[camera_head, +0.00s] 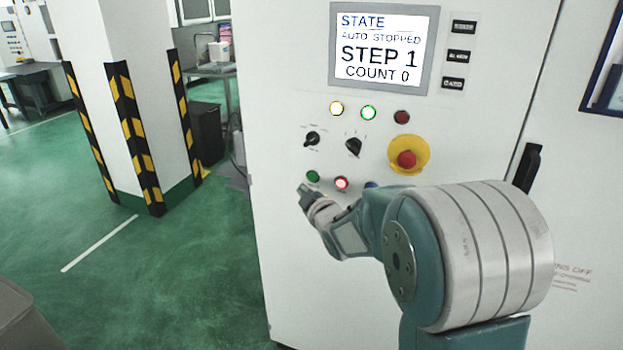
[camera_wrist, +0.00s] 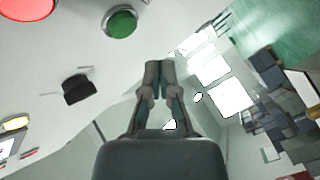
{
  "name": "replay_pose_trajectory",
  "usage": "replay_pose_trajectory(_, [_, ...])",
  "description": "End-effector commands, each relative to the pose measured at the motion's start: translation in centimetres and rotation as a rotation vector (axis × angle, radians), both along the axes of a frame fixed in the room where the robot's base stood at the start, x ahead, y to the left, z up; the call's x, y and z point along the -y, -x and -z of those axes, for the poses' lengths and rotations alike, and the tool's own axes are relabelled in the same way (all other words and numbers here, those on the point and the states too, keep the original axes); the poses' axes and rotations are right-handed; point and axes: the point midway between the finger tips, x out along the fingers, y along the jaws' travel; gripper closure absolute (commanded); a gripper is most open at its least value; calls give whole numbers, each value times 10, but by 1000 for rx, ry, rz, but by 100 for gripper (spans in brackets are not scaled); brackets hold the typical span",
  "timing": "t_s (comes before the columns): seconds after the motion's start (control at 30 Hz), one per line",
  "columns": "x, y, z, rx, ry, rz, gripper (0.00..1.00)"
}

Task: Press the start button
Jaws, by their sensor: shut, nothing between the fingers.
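The green button (camera_head: 313,176) sits at the left of the lower button row on the white control cabinet; I take it as the start button. In the wrist view it (camera_wrist: 121,23) is at the top, left of the fingertips, with a gap between. My gripper (camera_head: 303,189) is shut and empty, its tips just below and left of the green button in the head view. The fingers also show in the wrist view (camera_wrist: 158,72). The screen (camera_head: 381,48) reads AUTO STOPPED, STEP 1, COUNT 0.
A lit red button (camera_head: 341,183) is right of the green one; a blue button (camera_head: 371,184) is partly hidden by my arm. Above are two black rotary switches (camera_head: 312,139) (camera_head: 353,146) and a red emergency stop (camera_head: 406,159) on yellow. A striped pillar (camera_head: 135,130) stands left, beyond open floor.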

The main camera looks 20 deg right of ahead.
Motion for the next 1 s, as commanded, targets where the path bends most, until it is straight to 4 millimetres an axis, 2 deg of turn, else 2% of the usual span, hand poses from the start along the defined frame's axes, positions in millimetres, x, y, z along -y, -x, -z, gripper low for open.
replay_pose_trajectory(0.1, [8, -11, 0, 2, 0, 1, 100])
replay_pose_trajectory(0.3, [15, -20, 0, 1, -1, 1, 100])
replay_pose_trajectory(1.0, [15, -21, 0, 1, 0, 1, 100])
